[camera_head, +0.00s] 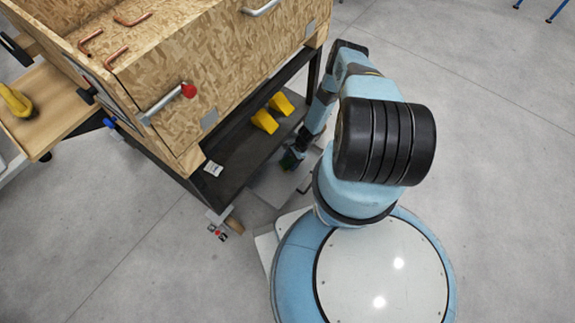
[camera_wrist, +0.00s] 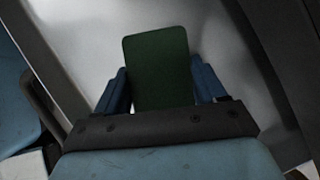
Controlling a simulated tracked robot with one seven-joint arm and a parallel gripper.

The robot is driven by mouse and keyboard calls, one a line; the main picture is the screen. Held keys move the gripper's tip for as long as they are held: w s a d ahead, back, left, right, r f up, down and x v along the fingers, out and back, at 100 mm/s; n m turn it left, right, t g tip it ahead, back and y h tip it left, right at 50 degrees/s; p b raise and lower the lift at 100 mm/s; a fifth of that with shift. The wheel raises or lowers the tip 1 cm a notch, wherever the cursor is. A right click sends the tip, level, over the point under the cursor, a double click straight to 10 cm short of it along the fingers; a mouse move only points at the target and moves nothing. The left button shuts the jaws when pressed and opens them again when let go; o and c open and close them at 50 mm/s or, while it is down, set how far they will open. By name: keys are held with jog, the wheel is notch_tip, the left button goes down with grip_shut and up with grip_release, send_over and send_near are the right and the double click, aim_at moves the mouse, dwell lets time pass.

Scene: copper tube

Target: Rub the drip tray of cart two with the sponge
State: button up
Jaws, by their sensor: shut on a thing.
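A dark green sponge (camera_wrist: 157,62) is held upright between the two blue fingers of my gripper (camera_wrist: 161,85) in the wrist view. In the head view my gripper (camera_head: 294,157) is low beside the cart, under the edge of its dark lower shelf, with a bit of the green sponge (camera_head: 287,163) showing. The grey drip tray (camera_head: 272,186) lies low beneath it, partly hidden by the shelf and my arm. In the wrist view the pale tray surface (camera_wrist: 225,45) spreads behind the sponge, with a raised rim at the right. I cannot tell whether the sponge touches the tray.
The cart's chipboard box (camera_head: 215,65) holds several copper tubes (camera_head: 116,57) above. Two yellow blocks (camera_head: 264,121) and a white tag (camera_head: 213,169) are on the dark shelf (camera_head: 232,160). A cart leg (camera_head: 313,75) stands close to my arm. Open floor lies right.

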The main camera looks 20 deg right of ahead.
jog(key=shift+w+d, duration=0.15)
jog(key=shift+d, duration=0.05)
jog(key=shift+r, duration=0.1)
jog(key=shift+r, duration=2.95)
jog(key=shift+r, duration=0.15)
jog(key=shift+r, duration=1.35)
